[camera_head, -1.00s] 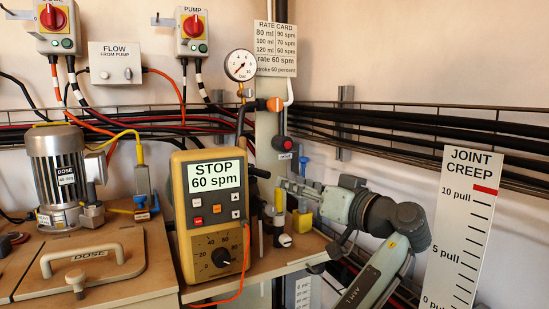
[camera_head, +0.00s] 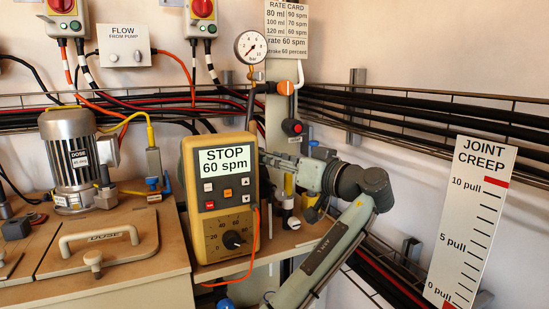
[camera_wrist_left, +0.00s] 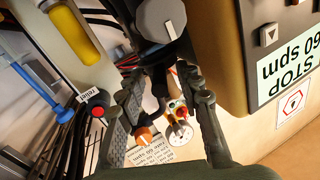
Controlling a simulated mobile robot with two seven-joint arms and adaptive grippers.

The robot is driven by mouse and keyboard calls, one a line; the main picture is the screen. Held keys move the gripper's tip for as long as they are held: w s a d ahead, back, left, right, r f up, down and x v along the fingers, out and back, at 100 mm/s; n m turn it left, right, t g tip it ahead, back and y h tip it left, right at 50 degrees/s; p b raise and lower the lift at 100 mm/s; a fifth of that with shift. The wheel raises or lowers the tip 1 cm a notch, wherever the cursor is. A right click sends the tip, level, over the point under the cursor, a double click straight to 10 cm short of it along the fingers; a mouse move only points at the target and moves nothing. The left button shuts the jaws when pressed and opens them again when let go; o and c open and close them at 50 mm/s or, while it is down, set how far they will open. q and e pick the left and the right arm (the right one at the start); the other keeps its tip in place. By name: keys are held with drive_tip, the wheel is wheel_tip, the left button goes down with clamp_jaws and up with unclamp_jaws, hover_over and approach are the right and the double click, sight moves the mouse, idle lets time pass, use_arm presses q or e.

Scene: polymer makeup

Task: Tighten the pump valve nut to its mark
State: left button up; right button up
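My left gripper (camera_head: 272,161) reaches leftward in the head view, its tips at the right edge of the yellow pump controller (camera_head: 218,218), partly hidden behind it. In the left wrist view the gripper (camera_wrist_left: 162,84) has its two dark fingers apart, with a dark part of the pump fittings showing in the gap; I cannot tell whether they touch it. A round grey-capped knob (camera_wrist_left: 160,18) is just beyond the tips. I cannot make out for sure which part is the valve nut, nor its mark. The controller display reads STOP, 60 spm. My right gripper is not in view.
A pressure gauge (camera_head: 251,47) and an orange-handled valve (camera_head: 285,88) stand above the gripper. A yellow cylinder (camera_wrist_left: 70,35) is beside it. The dose motor (camera_head: 70,155) and handled lid (camera_head: 98,240) are at left. The JOINT CREEP scale (camera_head: 470,215) stands at right.

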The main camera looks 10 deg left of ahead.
use_arm(q)
clamp_jaws()
idle(0.3)
drive_tip(key=shift+s+f+t, duration=0.1)
drive_tip(key=shift+f+t, duration=0.1)
drive_tip(key=shift+t, duration=0.1)
drive_tip(key=shift+s+a+m+t+h+b, duration=0.3)
drive_tip(key=shift+s+m+t+h+b, duration=0.05)
drive_tip(key=shift+m+t+h+b, duration=0.4)
drive_tip(key=shift+s+a+r+m+t+h, duration=0.1)
drive_tip(key=shift+s+a+m+t+h, duration=0.1)
drive_tip(key=shift+m+t+h, duration=0.45)
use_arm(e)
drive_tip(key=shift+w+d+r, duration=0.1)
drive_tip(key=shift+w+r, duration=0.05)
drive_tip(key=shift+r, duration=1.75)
use_arm(q)
unclamp_jaws()
